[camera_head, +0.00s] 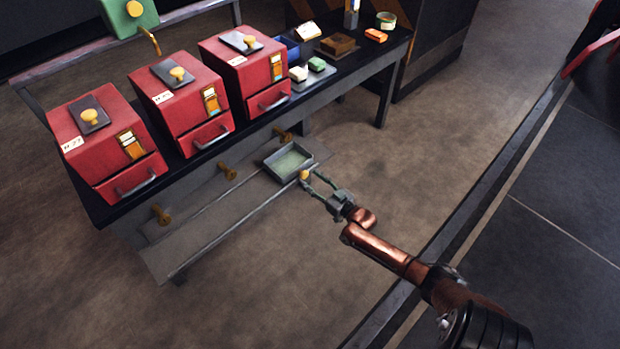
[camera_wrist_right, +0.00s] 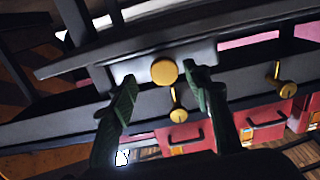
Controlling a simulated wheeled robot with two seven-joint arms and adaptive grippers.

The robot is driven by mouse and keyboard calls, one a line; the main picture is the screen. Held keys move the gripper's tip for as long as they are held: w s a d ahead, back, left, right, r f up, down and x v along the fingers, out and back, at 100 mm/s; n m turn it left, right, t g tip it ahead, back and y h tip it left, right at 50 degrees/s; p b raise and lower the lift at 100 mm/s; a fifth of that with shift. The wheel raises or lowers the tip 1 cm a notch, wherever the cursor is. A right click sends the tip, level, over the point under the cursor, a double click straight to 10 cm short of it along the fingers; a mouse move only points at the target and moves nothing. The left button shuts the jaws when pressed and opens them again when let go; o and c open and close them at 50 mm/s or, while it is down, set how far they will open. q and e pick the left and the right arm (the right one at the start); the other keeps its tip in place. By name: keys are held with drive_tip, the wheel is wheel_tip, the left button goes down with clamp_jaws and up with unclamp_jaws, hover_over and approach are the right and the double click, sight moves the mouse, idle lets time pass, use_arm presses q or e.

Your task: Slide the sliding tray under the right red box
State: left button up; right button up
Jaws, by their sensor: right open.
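The sliding tray (camera_head: 288,161), a shallow grey-green tray with a round yellow knob (camera_head: 304,175), sits at the right end of the low shelf under the table. It looks roughly in line with the rightmost brass peg. The right red box (camera_head: 233,73) stands above on the table, behind the tray. My right gripper (camera_head: 308,181) is open at the tray's near side. In the wrist view, the fingers of my right gripper (camera_wrist_right: 161,76) stand on either side of the knob (camera_wrist_right: 165,71); contact is not clear. My left gripper is out of view.
Two more red boxes (camera_head: 175,95) stand to the left on the dark table. Brass pegs (camera_head: 227,171) stick out below the table edge. The long low shelf (camera_head: 190,240) is bare left of the tray. Small blocks and trays lie at the table's right end. Floor in front is clear.

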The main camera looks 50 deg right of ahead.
drive_tip(key=s+a, duration=0.1)
drive_tip(key=s, duration=0.9)
drive_tip(key=shift+s, duration=0.25)
